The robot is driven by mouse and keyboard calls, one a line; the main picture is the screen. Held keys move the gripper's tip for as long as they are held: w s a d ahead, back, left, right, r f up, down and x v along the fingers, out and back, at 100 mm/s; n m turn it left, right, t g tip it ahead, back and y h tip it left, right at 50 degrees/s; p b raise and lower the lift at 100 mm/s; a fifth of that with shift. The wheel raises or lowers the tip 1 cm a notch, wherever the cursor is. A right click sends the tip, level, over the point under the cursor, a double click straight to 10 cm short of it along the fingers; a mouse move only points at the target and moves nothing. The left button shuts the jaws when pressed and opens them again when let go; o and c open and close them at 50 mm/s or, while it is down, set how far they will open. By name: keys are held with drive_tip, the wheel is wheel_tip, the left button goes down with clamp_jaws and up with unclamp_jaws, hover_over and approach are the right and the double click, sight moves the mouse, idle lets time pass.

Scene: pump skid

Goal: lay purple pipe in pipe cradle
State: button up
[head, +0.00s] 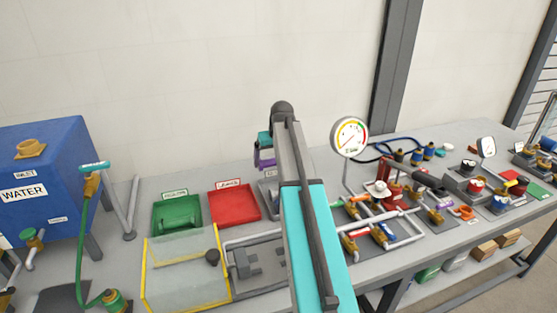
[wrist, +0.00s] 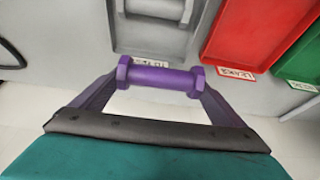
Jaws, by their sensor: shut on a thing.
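The purple pipe (wrist: 160,78) is a short bar with wider hex-shaped ends, lying level across the wrist view. My gripper (wrist: 162,84) is shut on it, with purple fingers at both ends. In the head view my gripper (head: 264,152) is held up behind the bench's trays, partly hidden by my arm. The pipe is hard to tell from the purple fingers there. A grey fixture with raised blocks (head: 246,264), which looks like the pipe cradle, sits on the bench left of my forearm. It appears empty, and my arm hides its right side.
A grey tray (wrist: 124,40) holding a grey cylindrical piece lies beyond the pipe. A red tray (head: 234,204) and green tray (head: 176,214) stand beside it. A clear yellow-edged guard (head: 188,275) borders the grey fixture. A gauge (head: 349,136) and pipework stand to the right.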

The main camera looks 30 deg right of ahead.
drive_tip(key=s+a+r+n, duration=0.1)
drive_tip(key=s+a+r, duration=0.2)
drive_tip(key=a, duration=1.4)
drive_tip(key=s+a+r+n+y, duration=0.1)
drive_tip(key=s+a+r, duration=0.2)
drive_tip(key=a, duration=1.4)
drive_tip(key=shift+s+a+n, duration=0.3)
drive_tip(key=shift+s, duration=0.45)
drive_tip(key=shift+d+r, duration=0.1)
